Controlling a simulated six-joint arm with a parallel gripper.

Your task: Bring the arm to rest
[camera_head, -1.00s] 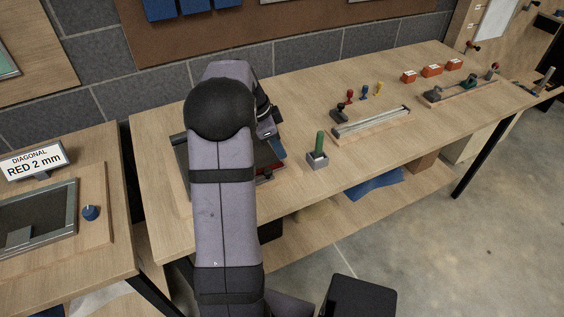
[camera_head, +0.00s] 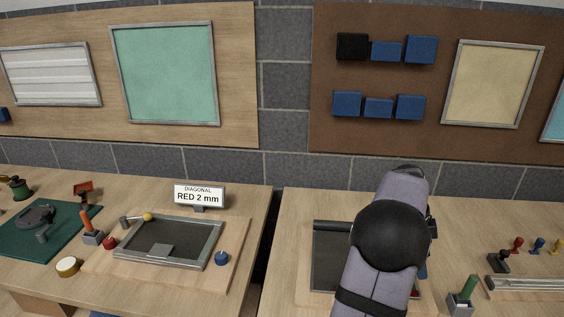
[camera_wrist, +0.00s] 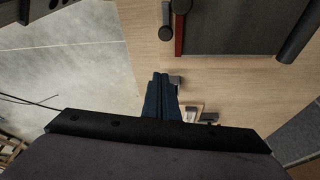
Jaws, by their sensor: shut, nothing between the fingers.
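My arm reaches up over the right bench in the head view, bent at a round black joint. My gripper (camera_wrist: 161,77) shows in the wrist view as two dark blue fingers side by side, shut with nothing between them. It points over the wooden bench top (camera_wrist: 140,35), near the bench edge; its height above the wood is hard to tell. In the head view my arm hides most of the gripper. A dark framed panel (camera_head: 328,262) lies partly hidden behind the arm; a dark panel with a red edge (camera_wrist: 230,28) shows in the wrist view.
A green-handled tool in a grey block (camera_head: 463,295) stands right of the arm. Small stamps (camera_head: 516,246) stand farther right. The left bench holds a framed tray (camera_head: 165,243), a blue knob (camera_head: 221,258) and a sign (camera_head: 199,195). A gap separates the benches.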

